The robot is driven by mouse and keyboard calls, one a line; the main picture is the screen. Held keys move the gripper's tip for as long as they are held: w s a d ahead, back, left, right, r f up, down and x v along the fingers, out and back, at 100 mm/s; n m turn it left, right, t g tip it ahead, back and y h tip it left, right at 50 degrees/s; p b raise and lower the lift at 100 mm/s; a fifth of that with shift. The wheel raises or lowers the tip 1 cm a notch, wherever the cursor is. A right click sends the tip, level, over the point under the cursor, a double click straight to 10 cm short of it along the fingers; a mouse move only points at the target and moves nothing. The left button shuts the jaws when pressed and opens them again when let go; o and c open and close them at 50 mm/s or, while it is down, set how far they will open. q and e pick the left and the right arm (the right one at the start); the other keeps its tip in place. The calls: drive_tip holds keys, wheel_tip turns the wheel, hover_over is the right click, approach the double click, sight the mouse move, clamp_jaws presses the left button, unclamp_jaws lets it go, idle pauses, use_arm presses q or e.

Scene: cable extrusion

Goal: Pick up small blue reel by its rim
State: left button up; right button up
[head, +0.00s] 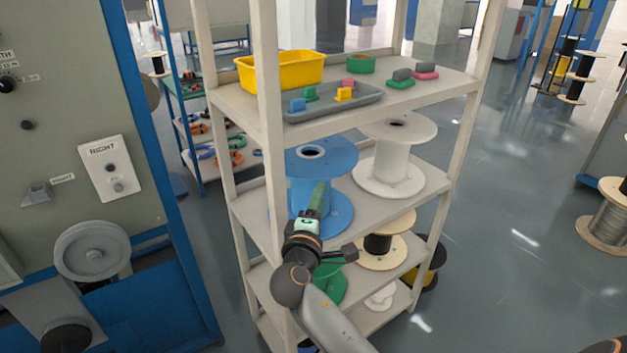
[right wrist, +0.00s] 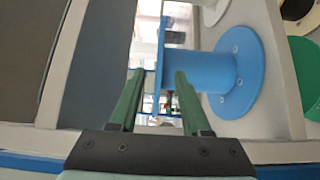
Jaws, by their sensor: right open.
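The blue reel (head: 335,163) stands upright on the rack's middle shelf, left of a white reel (head: 390,165). My right gripper (head: 318,190) is in front of the blue reel and covers part of its core and lower flange. In the right wrist view, the gripper (right wrist: 155,78) has its two green fingers apart with nothing clamped. The blue reel (right wrist: 240,72) lies sideways in that view. Its near flange shows edge-on between the finger directions, but whether it is between the tips cannot be told. My left gripper is not in view.
Rack posts (head: 265,100) stand close to my right arm. The top shelf (head: 425,97) above the reel holds a yellow bin (head: 280,72) and a grey tray (head: 365,105). Lower shelves hold a wooden reel (head: 392,254) and a green one (head: 330,285). A machine panel stands left.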

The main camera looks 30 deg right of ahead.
sight(327, 178)
drive_tip(key=x, duration=0.8)
drive_tip(key=shift+r+p, duration=0.1)
drive_tip(key=shift+p, duration=0.25)
drive_tip(key=shift+x, duration=2.25)
drive_tip(key=shift+c, duration=0.4)
clamp_jaws()
